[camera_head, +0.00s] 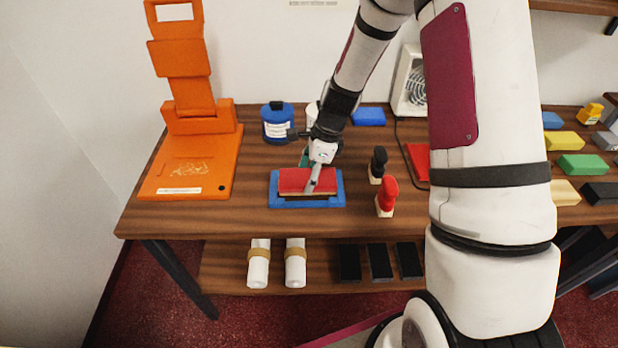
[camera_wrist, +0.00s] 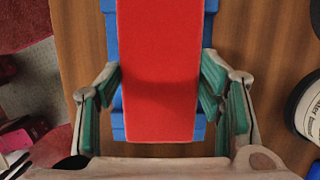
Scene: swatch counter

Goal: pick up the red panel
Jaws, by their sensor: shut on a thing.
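The red panel (camera_head: 293,181) is a flat block with a pale front edge, in or just above a blue tray (camera_head: 335,203) on the wooden counter. My gripper (camera_head: 311,176) reaches down over it, with one finger in front and the other mostly hidden behind. In the wrist view the red panel (camera_wrist: 160,60) fills the middle, with the blue tray (camera_wrist: 112,45) showing along both sides. The green-padded fingers of my gripper (camera_wrist: 161,80) are shut on the panel from both sides.
A red-handled stamp (camera_head: 387,195) and a black-handled one (camera_head: 377,165) stand right of the tray. An orange stand (camera_head: 190,165) is at left. Colored blocks (camera_head: 583,165) lie at far right. Bare counter lies left of the tray.

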